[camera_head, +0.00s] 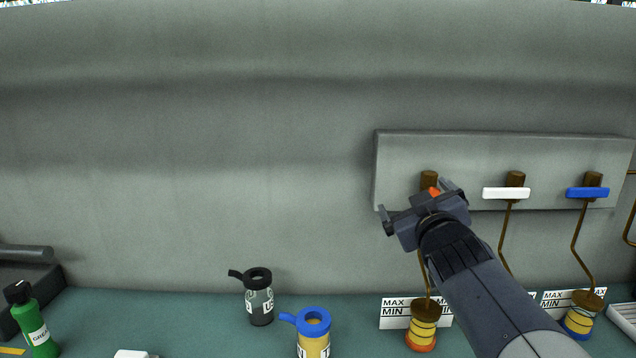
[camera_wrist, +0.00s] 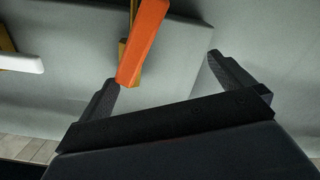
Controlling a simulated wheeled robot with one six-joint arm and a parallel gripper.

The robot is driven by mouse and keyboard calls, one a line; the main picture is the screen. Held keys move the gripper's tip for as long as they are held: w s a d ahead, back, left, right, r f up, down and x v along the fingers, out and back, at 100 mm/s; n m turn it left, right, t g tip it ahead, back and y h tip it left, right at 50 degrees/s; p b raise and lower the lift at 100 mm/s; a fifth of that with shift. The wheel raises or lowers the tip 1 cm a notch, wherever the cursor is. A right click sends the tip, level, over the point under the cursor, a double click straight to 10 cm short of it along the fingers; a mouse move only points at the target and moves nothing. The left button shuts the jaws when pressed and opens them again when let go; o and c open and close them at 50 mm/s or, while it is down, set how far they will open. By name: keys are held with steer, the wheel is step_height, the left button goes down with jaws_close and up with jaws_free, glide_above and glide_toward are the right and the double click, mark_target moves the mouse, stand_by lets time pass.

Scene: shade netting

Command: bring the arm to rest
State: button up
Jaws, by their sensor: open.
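My gripper (camera_head: 418,197) is raised in front of the grey panel on the wall, at the leftmost of its levers. In the wrist view my gripper (camera_wrist: 162,88) is open, with its two dark fingers spread apart. The orange lever handle (camera_wrist: 143,40) lies ahead of the fingers, nearer the left one, and no finger is seen closed on it. In the head view only a bit of the orange handle (camera_head: 434,192) shows, as my gripper hides the rest. My arm reaches up from the lower right.
A white lever (camera_head: 506,193) and a blue lever (camera_head: 587,193) are to the right on the panel (camera_head: 400,150). Below stand an orange-based oiler (camera_head: 422,328), a blue-lidded jar (camera_head: 313,335), a black-lidded jar (camera_head: 260,300) and a green bottle (camera_head: 36,325). The wall's left side is clear.

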steer(key=m+p, duration=0.1)
steer(key=s+r+m+p, duration=0.1)
steer(key=m, duration=0.1)
steer(key=m+p, duration=0.1)
steer(key=m, duration=0.1)
steer(key=shift+s+r, duration=0.15)
steer(key=shift+r, duration=0.2)
